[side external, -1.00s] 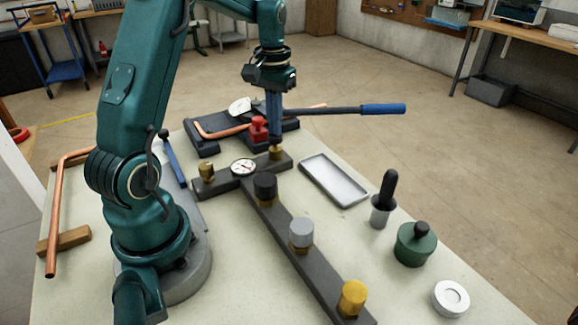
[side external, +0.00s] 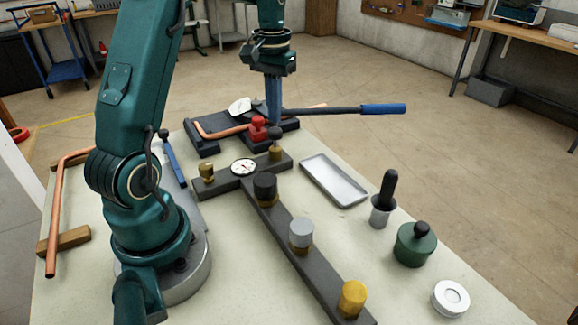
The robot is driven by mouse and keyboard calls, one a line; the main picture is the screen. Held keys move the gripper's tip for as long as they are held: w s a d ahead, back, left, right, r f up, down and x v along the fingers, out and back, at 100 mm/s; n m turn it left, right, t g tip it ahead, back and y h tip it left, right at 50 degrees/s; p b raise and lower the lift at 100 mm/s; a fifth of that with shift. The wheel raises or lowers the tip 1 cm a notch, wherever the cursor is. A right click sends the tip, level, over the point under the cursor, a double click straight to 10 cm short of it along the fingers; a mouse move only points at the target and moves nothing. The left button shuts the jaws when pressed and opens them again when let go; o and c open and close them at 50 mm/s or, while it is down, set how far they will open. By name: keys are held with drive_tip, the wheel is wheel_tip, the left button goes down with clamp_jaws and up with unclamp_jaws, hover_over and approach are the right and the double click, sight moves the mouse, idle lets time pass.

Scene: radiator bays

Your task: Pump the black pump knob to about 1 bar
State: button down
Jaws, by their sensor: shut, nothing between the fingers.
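The black pump knob (side external: 274,133) stands raised on a thin stem above a brass fitting (side external: 275,153), at the far right end of the dark cross bar. My gripper (side external: 274,122) points straight down just above the knob, with its blue fingers shut and empty. I cannot tell whether the fingertips touch the knob. The round white pressure gauge (side external: 244,167) lies on the bar to the left of the knob. Its dial is too small to read.
A red-knobbed part (side external: 258,128) and a copper tube with a blue-handled lever (side external: 384,109) lie close behind my gripper. Black (side external: 265,187), grey (side external: 301,233) and yellow (side external: 352,297) caps line the long bar. A grey tray (side external: 334,180) lies to the right.

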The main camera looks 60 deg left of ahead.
sight(275, 130)
drive_tip(key=shift+f, duration=0.15)
drive_tip(key=shift+f, duration=0.8)
drive_tip(key=shift+f, duration=1)
drive_tip(key=shift+r, duration=1.9)
